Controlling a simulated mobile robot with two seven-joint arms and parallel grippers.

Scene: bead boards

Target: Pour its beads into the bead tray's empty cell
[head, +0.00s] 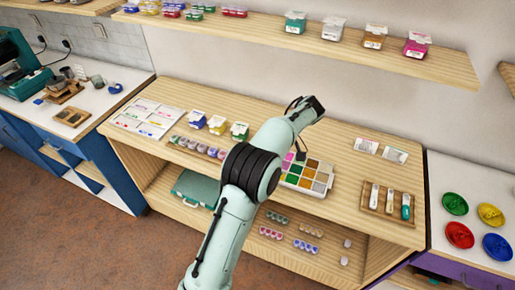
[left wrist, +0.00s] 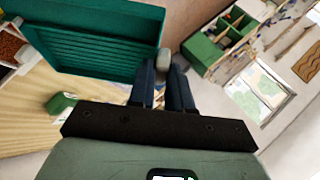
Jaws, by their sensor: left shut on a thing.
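The white bead tray (head: 300,189) stands near the middle of the wooden table. Some of its cells hold coloured beads and others look pale or tan; I cannot tell which is empty. My one visible arm reaches over the table, with its wrist above the tray's back edge. Its fingers are mostly hidden there. In the left wrist view my left gripper (left wrist: 165,90) is shut, with a pale grey piece (left wrist: 172,62) at its fingertips. My right gripper is not in view.
Small lidded boxes (head: 217,124) and a row of small cups (head: 200,148) are to the left. A shelf (head: 270,32) runs above.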

